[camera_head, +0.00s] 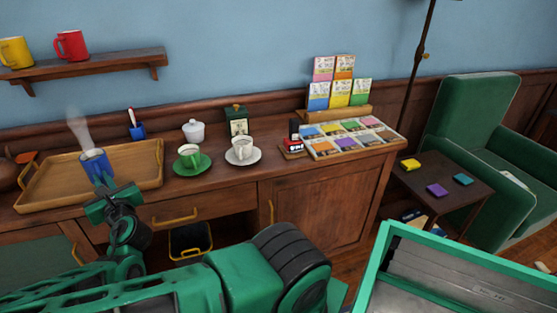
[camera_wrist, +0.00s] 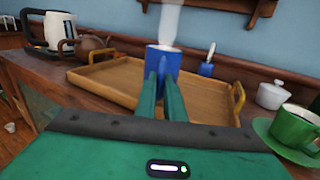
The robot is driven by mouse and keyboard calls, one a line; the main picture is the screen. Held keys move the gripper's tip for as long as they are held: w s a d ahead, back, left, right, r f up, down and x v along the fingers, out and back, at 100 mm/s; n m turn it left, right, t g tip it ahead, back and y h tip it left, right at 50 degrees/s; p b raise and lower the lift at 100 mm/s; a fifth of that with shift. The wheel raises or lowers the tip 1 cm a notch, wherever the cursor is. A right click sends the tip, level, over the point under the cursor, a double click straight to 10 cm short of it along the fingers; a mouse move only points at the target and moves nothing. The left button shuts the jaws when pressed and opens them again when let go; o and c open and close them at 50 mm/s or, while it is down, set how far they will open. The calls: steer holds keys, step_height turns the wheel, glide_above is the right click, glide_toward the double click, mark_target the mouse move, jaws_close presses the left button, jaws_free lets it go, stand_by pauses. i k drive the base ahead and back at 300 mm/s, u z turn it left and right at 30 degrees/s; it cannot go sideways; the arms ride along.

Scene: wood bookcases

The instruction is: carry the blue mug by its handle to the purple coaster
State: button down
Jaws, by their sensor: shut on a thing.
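The blue mug (camera_head: 95,162), with steam rising from it, is at the wooden tray on the sideboard. It also shows in the wrist view (camera_wrist: 164,57), upright, straight ahead of my fingers. My gripper (camera_head: 104,186) is shut on the mug's near side; it also shows in the wrist view (camera_wrist: 162,78). The fingers hide the handle and the mug's lower part, so I cannot tell whether the base touches the tray. The purple coaster (camera_head: 437,190) lies bare on a small dark side table (camera_head: 456,204) at the right.
The wooden tray (camera_head: 40,190) has raised edges and handles. Right of it stand a green cup (camera_head: 189,156), a white cup (camera_head: 242,150) and a packet display (camera_head: 352,147). Yellow (camera_head: 410,164) and teal (camera_head: 462,179) coasters flank the purple one. A green armchair (camera_head: 465,130) stands behind the side table.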

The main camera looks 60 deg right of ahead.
mark_target(433, 190)
steer(key=u, duration=0.3)
steer(key=k, duration=2.85)
steer(key=z, duration=1.2)
steer(key=i, duration=0.65)
steer(key=z, duration=0.1)
